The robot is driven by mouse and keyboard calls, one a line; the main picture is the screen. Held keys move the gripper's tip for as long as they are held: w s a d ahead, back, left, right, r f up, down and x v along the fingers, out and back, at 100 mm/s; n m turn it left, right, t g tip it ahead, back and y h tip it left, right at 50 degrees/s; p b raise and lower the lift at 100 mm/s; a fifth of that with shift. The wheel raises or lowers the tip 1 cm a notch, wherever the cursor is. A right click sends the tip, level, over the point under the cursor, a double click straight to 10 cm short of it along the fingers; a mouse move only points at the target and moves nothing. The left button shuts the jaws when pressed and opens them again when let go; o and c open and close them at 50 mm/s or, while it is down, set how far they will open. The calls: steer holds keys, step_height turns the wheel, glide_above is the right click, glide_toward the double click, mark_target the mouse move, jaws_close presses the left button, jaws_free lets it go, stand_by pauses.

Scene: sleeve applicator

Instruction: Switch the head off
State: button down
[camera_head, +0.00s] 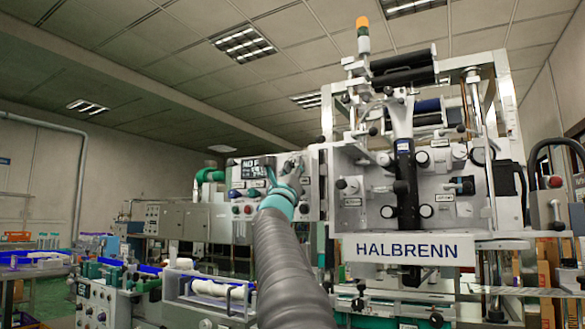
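The large grey-white machine head marked HALBRENN (407,250) fills the right half of the head view. To its left is a grey control panel (238,195) with a small dark display (253,171) showing white text that I cannot fully read. My arm reaches up from the bottom, and my gripper (271,180) is in front of the panel's right part, just below and right of the display. Its fingers are small and partly hidden by my wrist, as are some controls. Contact cannot be told.
A signal tower (363,38) with an orange top stands on the machine. A lower machine (105,300) with knobs and a white roll (218,289) is at the lower left. Grey cabinets (170,221) stand behind. A dark hose (560,148) arches at the right edge.

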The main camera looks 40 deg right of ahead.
steer(key=shift+n+t+y, duration=0.3)
steer(key=shift+n+y, duration=0.1)
steer(key=shift+n, duration=0.1)
steer(key=n+t+y+b, duration=0.2)
steer(key=n, duration=0.1)
steer(key=shift+s+n, duration=0.2)
steer(key=shift+n, duration=0.1)
steer(key=n+t+y+b, duration=0.1)
steer(key=n+y, duration=0.1)
steer(key=n, duration=0.1)
steer(key=n+t+y, duration=0.1)
steer(key=n+y, duration=0.1)
steer(key=y, duration=0.1)
steer(key=shift+s+d+r+n+b, duration=0.1)
steer(key=shift+d+r+n+b, duration=0.1)
steer(key=shift+n+b, duration=0.2)
steer(key=n+y, duration=0.2)
steer(key=shift+r+n+y+p, duration=0.2)
steer(key=shift+n+y+p, duration=0.1)
steer(key=shift+n, duration=0.1)
steer(key=shift+s+n+y+p, duration=0.1)
steer(key=shift+n+y+p, duration=0.4)
steer(key=shift+n, duration=0.6)
steer(key=c, duration=0.9)
jaws_free()
steer(key=shift+f, duration=0.1)
steer(key=shift+c, duration=0.2)
steer(key=shift+a, duration=0.1)
